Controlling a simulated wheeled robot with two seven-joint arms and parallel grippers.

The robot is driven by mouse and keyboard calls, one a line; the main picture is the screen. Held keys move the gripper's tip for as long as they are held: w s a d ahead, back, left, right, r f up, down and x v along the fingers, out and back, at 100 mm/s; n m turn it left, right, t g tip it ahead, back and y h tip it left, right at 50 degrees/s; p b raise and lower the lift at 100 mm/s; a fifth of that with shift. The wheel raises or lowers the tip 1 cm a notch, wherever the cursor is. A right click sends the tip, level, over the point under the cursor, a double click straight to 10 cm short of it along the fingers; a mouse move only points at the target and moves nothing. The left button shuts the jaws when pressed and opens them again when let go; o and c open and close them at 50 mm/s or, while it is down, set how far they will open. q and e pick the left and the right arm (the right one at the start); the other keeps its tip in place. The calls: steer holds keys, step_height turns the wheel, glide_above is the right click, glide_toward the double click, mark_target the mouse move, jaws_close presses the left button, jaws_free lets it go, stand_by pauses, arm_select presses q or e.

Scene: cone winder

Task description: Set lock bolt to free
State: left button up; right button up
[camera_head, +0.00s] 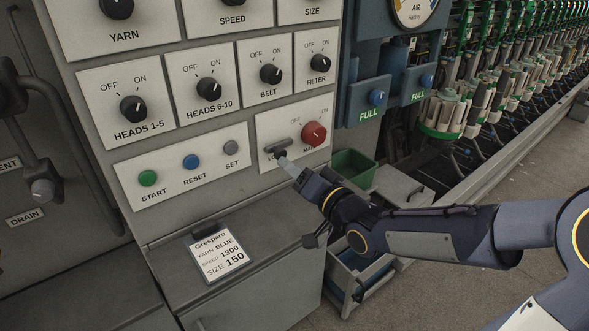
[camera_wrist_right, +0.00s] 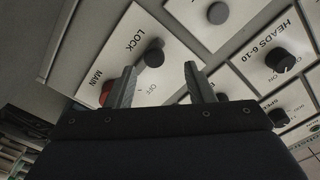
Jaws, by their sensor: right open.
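The lock bolt (camera_head: 277,146) is a small grey bar on the white panel plate, left of the red main switch (camera_head: 314,133). Its dark round knob (camera_wrist_right: 154,53) shows in the right wrist view beside the word LOCK. My right gripper (camera_head: 284,160) is just in front of and below the bolt, and its fingertips partly cover the label. In the right wrist view my right gripper (camera_wrist_right: 160,70) is open, with the knob beyond and between its fingertips. I cannot tell whether they touch it. The left gripper is not in view.
Rotary knobs for heads, belt and filter (camera_head: 318,63) sit above. The start, reset and set buttons (camera_head: 230,147) are to the left. A ledge with a paper card (camera_head: 218,252) lies below. A green bin (camera_head: 352,168) stands to the right, behind my arm.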

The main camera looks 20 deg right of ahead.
steer(key=w+m+p, duration=0.1)
steer(key=m+p, duration=0.3)
steer(key=m, duration=0.4)
steer(key=w+m+p, duration=0.2)
steer(key=m+p, duration=0.3)
steer(key=m, duration=0.3)
steer(key=w+m+p, duration=0.2)
steer(key=m+p, duration=0.2)
steer(key=m, duration=0.4)
steer(key=shift+w+a+f, duration=0.15)
steer(key=shift+a, duration=0.25)
jaws_close()
